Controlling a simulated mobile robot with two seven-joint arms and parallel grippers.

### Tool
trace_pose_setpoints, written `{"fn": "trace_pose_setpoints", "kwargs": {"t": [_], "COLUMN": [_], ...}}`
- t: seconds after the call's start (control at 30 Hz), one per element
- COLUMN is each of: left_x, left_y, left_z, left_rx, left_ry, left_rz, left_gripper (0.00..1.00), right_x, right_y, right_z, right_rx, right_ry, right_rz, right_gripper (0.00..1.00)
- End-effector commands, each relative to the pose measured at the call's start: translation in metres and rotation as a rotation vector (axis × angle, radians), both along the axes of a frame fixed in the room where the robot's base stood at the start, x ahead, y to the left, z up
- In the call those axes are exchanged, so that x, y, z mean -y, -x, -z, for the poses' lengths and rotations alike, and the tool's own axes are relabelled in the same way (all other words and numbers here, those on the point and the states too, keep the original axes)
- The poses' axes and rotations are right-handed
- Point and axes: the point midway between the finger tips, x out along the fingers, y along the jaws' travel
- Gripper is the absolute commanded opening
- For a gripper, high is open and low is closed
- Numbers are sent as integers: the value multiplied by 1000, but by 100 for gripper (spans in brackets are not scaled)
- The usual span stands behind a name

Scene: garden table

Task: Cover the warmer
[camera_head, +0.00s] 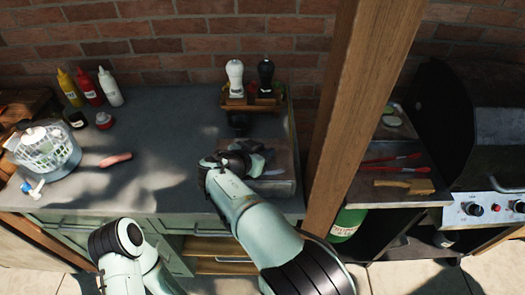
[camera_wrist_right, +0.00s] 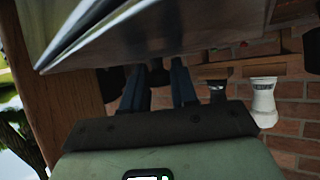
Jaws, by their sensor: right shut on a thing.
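The warmer (camera_head: 275,188) is a low, flat metallic box on the right part of the grey counter, next to the wooden post. My right gripper (camera_head: 243,152) is over its left side, and my arm hides part of the warmer. A shiny metal panel, apparently the lid (camera_wrist_right: 110,30), fills the top left of the right wrist view, close to my fingers (camera_wrist_right: 158,88). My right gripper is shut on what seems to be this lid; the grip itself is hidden. I cannot tell whether the lid touches the warmer. My left gripper is out of view.
White and black shakers (camera_head: 235,78) stand in a wooden rack (camera_head: 252,104) behind the warmer. The wooden post (camera_head: 352,110) rises close on the right. Sauce bottles (camera_head: 88,86) and a salad spinner (camera_head: 45,150) stand left. The counter's middle is mostly clear.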

Motion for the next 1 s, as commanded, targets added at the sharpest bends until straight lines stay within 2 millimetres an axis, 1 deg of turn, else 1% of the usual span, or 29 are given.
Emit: {"fn": "trace_pose_setpoints", "kwargs": {"t": [0.07, 0.1, 0.17, 0.47, 0.57, 0.67, 1.0], "left_x": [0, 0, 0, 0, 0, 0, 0], "left_y": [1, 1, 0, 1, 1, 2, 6], "left_z": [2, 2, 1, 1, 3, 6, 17], "left_rx": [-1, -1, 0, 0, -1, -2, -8], "left_ry": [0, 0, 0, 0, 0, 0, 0], "left_rz": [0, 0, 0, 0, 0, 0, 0], "left_gripper": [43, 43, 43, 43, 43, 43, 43], "right_x": [0, 0, 0, 0, -4, -12, -48], "right_y": [0, 0, 0, 1, 5, 15, 70], "right_z": [1, 0, 0, 1, -2, -8, -44], "right_rx": [1, 1, 1, -1, 0, 2, 3], "right_ry": [0, 0, 0, -1, 0, -3, -2], "right_rz": [0, 0, 0, 0, -1, -4, -4], "right_gripper": [0, 38, 57, 58, 58, 58, 58]}}
